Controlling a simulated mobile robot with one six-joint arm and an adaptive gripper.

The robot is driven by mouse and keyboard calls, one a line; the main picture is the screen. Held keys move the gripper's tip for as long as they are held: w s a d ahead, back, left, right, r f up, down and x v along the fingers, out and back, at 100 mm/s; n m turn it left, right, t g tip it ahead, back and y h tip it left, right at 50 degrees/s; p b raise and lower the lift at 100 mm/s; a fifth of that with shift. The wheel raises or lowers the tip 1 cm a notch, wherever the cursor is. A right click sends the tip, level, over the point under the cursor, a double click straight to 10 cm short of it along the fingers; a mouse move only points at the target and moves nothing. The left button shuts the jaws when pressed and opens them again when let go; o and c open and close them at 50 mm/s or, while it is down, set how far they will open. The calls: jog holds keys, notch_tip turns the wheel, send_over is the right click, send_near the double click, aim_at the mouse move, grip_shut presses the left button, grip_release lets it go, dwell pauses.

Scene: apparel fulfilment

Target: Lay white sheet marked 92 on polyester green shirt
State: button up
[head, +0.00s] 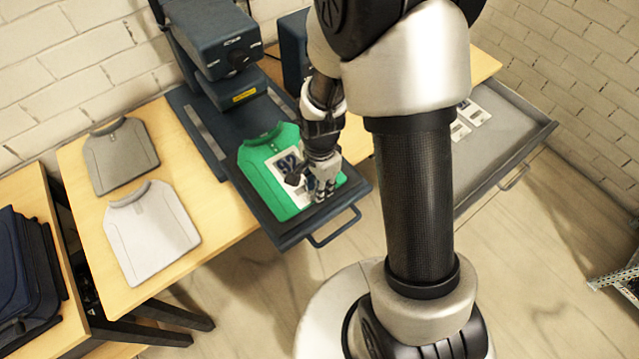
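The green shirt (257,179) lies flat on the dark pull-out platen (284,229) of a press. The white sheet marked 92 (289,168) is over the middle of the shirt front, its number showing. My gripper (318,196) points down at the lower right part of the shirt, beside and partly over the sheet. It covers part of the sheet's right side and of the shirt. I cannot tell whether the fingers touch the sheet or how far apart they are, nor whether the sheet lies fully flat.
A grey shirt (121,158) and a white shirt (150,232) lie on the wooden table (85,205) at left. The press head (215,45) stands behind the platen. A grey tray (505,130) with white sheets (472,113) is at right. Dark folded garments (25,265) sit far left.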

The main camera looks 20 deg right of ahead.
jog(key=shift+o, duration=0.2)
notch_tip(320, 180, up, 12)
dwell(0.6)
